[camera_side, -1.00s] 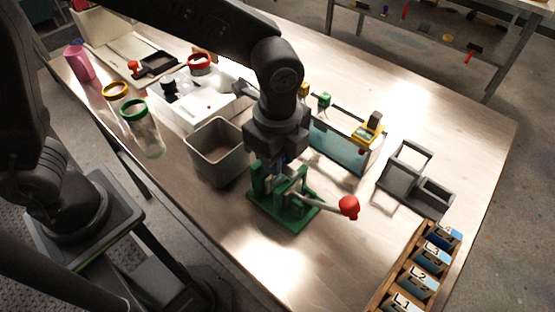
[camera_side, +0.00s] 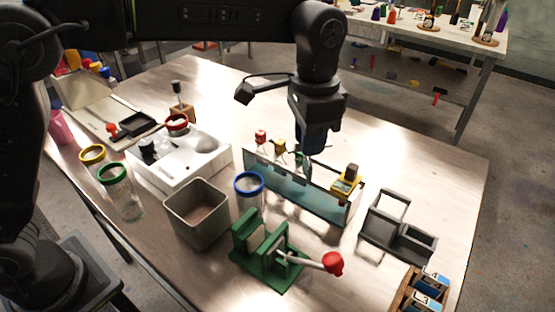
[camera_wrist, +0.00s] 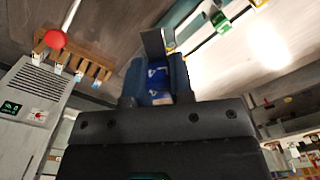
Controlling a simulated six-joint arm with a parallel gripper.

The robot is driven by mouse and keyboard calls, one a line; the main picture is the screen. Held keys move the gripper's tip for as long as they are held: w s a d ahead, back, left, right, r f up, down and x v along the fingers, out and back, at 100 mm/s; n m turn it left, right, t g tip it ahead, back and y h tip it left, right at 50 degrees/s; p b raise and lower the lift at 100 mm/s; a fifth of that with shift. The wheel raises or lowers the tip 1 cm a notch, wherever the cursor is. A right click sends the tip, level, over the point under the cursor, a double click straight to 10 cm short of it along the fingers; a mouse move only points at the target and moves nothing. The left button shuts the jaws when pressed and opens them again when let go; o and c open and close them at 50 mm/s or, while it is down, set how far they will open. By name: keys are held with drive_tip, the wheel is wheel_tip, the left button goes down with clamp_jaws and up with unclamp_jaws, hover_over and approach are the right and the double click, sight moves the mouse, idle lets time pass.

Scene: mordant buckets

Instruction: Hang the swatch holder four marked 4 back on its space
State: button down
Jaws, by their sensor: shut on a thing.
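My gripper (camera_side: 311,148) points down over the far side of the glass tank (camera_side: 300,188), close to a green-topped holder (camera_side: 300,157). It is shut on a blue holder (camera_wrist: 158,85), which shows between the fingers in the wrist view with a white mark I cannot read for certain. A grey plate (camera_wrist: 153,42) sticks out beyond it. In the side view the fingers mostly hide the held holder. Red-topped (camera_side: 261,137) and yellow-topped (camera_side: 279,147) holders stand along the tank's rim, left of the gripper.
A yellow clip-like piece (camera_side: 347,181) sits at the tank's right end. In front are a green press (camera_side: 268,255) with a red-knobbed lever (camera_side: 333,263), a blue-lidded jar (camera_side: 249,185) and a grey bin (camera_side: 197,215). A grey stand (camera_side: 398,228) and a labelled wooden rack (camera_side: 424,292) stand right.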

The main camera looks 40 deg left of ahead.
drive_tip(key=w+n, duration=0.7)
drive_tip(key=shift+f+n, duration=0.3)
drive_tip(key=shift+n, duration=0.1)
drive_tip(key=shift+w+a, duration=0.1)
wheel_tip(320, 180, down, 11)
drive_tip(key=shift+r, duration=0.15)
idle(0.9)
drive_tip(key=c, duration=0.9)
unclamp_jaws()
